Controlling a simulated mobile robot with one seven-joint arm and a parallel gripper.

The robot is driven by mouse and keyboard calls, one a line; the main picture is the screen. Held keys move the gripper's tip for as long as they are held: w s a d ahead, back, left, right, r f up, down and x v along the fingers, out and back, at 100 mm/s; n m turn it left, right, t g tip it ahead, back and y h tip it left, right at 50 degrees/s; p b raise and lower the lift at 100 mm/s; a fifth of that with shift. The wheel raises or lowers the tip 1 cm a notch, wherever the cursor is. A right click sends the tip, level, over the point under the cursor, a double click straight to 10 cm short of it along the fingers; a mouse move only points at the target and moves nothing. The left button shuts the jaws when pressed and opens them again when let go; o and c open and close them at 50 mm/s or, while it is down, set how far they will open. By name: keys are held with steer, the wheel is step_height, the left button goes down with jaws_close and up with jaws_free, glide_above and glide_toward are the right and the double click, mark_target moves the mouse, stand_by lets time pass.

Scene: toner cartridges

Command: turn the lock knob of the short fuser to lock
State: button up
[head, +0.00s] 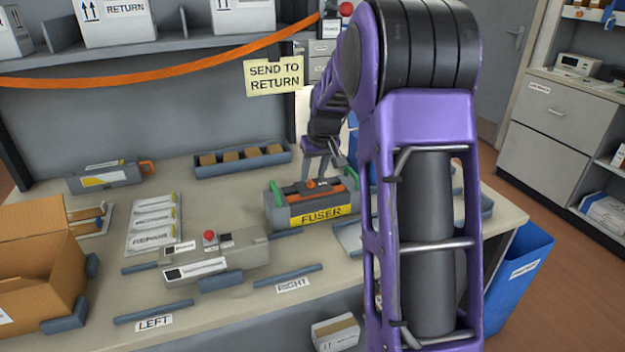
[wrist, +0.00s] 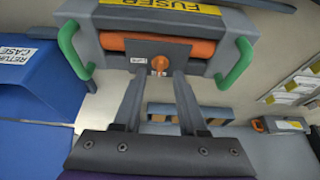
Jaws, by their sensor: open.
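The short fuser (head: 311,208) is a grey block with a yellow FUSER label and green handles at both ends. It sits on the bench, left of my arm in the head view. In the wrist view the fuser (wrist: 215,40) fills the top, with an orange roller behind a dark plate. The orange lock knob (wrist: 159,64) is on that plate; it also shows on the fuser's top in the head view (head: 311,184). My gripper (wrist: 158,76) is open, its two fingers on either side of the knob. I cannot tell whether they touch it.
A blue tray with brown blocks (head: 199,169) lies behind the fuser. A grey device with a red button (head: 215,262) stands front left. An open cardboard box (head: 35,265) is at far left. A blue bin (head: 520,268) stands off the bench's right end.

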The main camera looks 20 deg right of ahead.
mark_target(311, 183)
steer(key=shift+x, duration=1.25)
jaws_close()
